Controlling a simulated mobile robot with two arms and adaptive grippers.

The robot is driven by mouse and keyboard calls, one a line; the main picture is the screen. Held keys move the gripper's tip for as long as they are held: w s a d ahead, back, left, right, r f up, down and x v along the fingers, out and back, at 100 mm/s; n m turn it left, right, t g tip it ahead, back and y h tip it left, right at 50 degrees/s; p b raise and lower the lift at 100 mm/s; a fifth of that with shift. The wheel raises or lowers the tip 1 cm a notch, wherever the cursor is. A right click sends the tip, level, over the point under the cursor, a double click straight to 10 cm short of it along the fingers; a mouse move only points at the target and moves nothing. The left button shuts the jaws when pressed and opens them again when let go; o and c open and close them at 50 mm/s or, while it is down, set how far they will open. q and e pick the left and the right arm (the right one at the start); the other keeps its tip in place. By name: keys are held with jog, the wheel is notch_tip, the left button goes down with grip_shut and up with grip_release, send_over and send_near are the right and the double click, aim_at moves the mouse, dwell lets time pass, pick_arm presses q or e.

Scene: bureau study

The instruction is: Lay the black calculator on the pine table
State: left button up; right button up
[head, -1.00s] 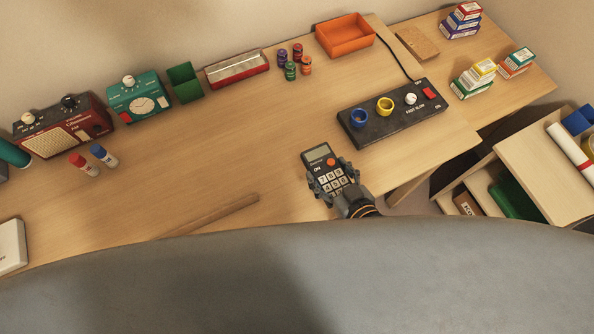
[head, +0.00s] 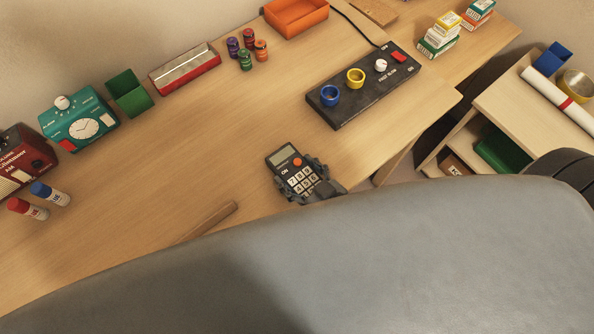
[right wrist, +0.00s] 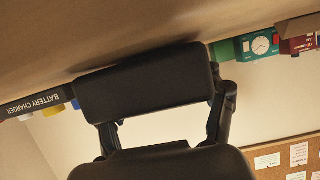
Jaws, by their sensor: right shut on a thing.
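The black calculator (head: 283,160) has a grey display, an orange key and pale number keys facing up. My right gripper (head: 301,179) is shut on its lower half, with a finger at each side. The calculator is over the near edge area of the light wooden table (head: 190,135), apparently the pine table. In the right wrist view a dark block (right wrist: 145,85), apparently the calculator's end, sits between the fingers close to the wooden surface (right wrist: 110,30). I cannot tell whether it touches the surface. My left gripper is not in view.
A black control box (head: 365,90) with blue and yellow rings lies right of the calculator. A wooden stick (head: 208,221) lies to its left. An orange tray (head: 295,15), several small cans and a red-sided tray (head: 185,70) stand behind. The tabletop behind the calculator is clear.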

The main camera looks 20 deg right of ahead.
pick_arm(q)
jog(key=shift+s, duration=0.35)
pick_arm(e)
jog(key=o, duration=1.3)
jog(key=shift+f, duration=0.1)
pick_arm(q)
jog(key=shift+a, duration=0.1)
pick_arm(e)
jog(key=shift+r, duration=0.2)
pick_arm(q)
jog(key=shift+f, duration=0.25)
pick_arm(e)
jog(key=v, duration=1.2)
